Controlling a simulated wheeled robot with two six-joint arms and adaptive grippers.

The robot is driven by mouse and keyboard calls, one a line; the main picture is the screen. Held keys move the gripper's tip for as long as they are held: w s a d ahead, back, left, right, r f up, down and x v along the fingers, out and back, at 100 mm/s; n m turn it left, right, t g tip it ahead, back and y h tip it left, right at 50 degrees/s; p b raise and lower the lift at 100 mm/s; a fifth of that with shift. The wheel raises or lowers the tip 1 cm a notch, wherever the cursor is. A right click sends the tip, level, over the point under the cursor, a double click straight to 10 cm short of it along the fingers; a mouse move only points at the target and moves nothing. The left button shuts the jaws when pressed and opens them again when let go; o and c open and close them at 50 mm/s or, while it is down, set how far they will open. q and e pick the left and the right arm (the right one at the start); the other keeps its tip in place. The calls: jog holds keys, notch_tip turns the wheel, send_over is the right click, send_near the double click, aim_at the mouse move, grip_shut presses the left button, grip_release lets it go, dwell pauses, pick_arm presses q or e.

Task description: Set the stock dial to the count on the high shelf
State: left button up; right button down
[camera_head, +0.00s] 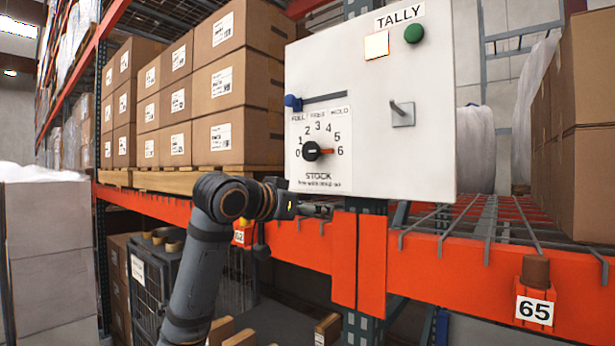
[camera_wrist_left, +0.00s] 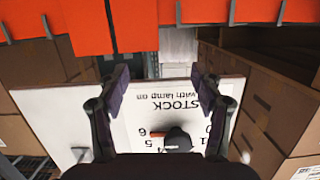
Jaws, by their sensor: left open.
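The stock dial (camera_head: 312,151) is a black knob with a red pointer on a white TALLY panel (camera_head: 430,150). Its scale runs from 0 to 6, and the pointer points right, at the 6. The dial also shows upside down in the left wrist view (camera_wrist_left: 177,139). My left gripper (camera_head: 318,209) is just below the panel's lower edge, apart from the dial. In the left wrist view its fingers (camera_wrist_left: 162,85) are spread and empty, with the STOCK lettering between them. An upper orange beam (camera_head: 111,18) shows at top left; no count is readable there. My right gripper is not in view.
The panel also has a blue slider knob (camera_head: 293,103) at its slot's left end, a green button (camera_head: 413,33), a pale lamp square (camera_head: 376,45) and a metal lever (camera_head: 402,112). Stacked cartons (camera_head: 240,90) stand left. An orange beam (camera_head: 430,262) runs below the panel.

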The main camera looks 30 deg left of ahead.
pick_arm(q)
jog(key=t, duration=0.2)
send_near(309, 151)
jog(key=s, duration=0.2)
jog(key=w+p, duration=0.3)
jog(key=w, duration=0.2)
jog(key=w+p, duration=0.2)
jog(key=w, duration=0.3)
jog(key=shift+w+d+r+p, duration=0.1)
jog(key=shift+w+d+p, duration=0.15)
jog(key=shift+p, duration=0.15)
jog(key=shift+w, duration=0.4)
jog(key=shift+s, duration=0.1)
jog(key=shift+c, duration=0.7)
jog(key=c, duration=1)
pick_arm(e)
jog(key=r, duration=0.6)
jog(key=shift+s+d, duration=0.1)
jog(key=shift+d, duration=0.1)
